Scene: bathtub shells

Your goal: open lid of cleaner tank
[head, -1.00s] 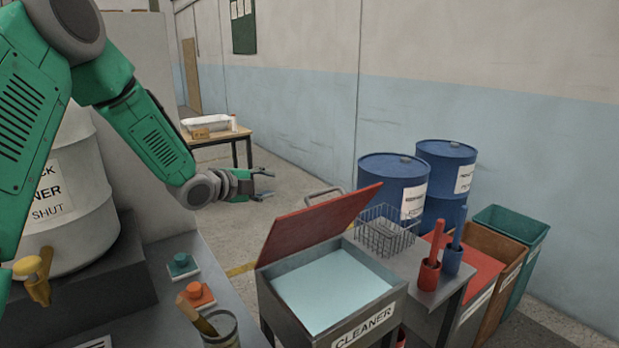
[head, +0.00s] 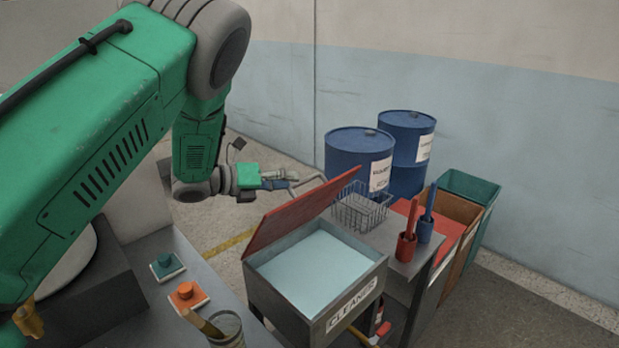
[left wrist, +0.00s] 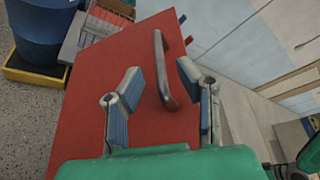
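The cleaner tank (head: 345,312) is a dark grey box labelled CLEANER, with pale blue liquid (head: 315,268) inside. Its red lid (head: 295,215) stands raised and tilted back on the left side of the tank. The lid's grey bar handle (head: 308,183) is on its far side; in the left wrist view the handle (left wrist: 162,70) lies over the red lid face (left wrist: 95,110). My left gripper (head: 290,178) is behind the lid by the handle. Its fingers (left wrist: 160,85) are open, with the handle in the gap; I see no clear contact. My right gripper is not in view.
A wire basket (head: 362,208) and red and blue brush holders (head: 405,247) stand on a bench right of the tank. Blue drums (head: 352,160) and bins (head: 470,188) are behind. Buttons (head: 187,294) and a brush cup (head: 226,326) are at front left.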

